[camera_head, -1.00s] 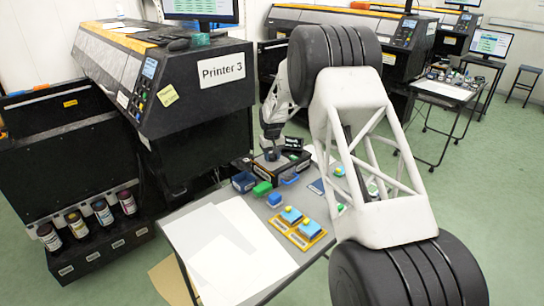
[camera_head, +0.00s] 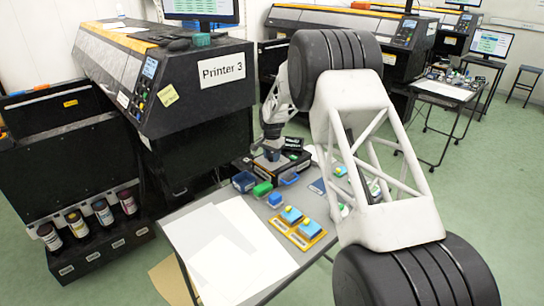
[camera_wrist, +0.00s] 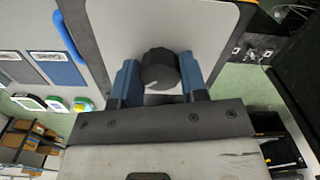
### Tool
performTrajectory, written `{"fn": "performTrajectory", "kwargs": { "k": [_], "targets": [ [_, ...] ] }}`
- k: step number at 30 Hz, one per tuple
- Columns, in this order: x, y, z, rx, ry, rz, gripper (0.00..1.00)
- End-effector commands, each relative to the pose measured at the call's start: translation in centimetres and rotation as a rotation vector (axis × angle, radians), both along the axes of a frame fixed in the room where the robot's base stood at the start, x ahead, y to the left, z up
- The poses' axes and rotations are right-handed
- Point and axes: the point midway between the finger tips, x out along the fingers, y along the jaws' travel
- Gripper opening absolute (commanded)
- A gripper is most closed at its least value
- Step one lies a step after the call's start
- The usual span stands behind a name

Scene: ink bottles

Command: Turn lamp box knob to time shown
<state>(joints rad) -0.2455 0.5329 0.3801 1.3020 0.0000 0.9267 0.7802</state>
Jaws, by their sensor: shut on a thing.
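The black knob (camera_wrist: 160,70) stands on the grey top panel (camera_wrist: 110,22) of the lamp box in the wrist view. A pale pointer line shows on the knob. My gripper (camera_wrist: 159,82) has blue fingers on either side of the knob and is shut on it. In the head view the dark lamp box (camera_head: 243,165) sits at the back of the table, with my gripper (camera_head: 272,153) down over it. A small black display (camera_head: 293,143) stands behind it; its text is too small to read. The knob is hidden in the head view.
Blue and green containers (camera_head: 262,189) stand just in front of the lamp box. Yellow trays with blue blocks (camera_head: 306,229) lie nearer the table's front. White sheets (camera_head: 235,250) cover the left side. Printer 3 (camera_head: 190,90) stands close at the left.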

Motion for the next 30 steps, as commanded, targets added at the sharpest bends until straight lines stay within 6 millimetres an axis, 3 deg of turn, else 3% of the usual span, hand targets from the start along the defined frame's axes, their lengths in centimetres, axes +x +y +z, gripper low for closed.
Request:
{"fn": "performTrajectory", "kwargs": {
  "k": [10,26,27,30],
  "targets": [
    [0.05,0.01,0.05,0.000,-0.001,-0.174,0.16],
    [0.05,0.01,0.06,0.000,-0.001,-0.203,0.16],
    [0.04,0.01,0.05,0.000,-0.001,-0.203,0.46],
    [0.04,0.01,0.05,0.000,-0.001,-0.203,0.61]
  ]
}}
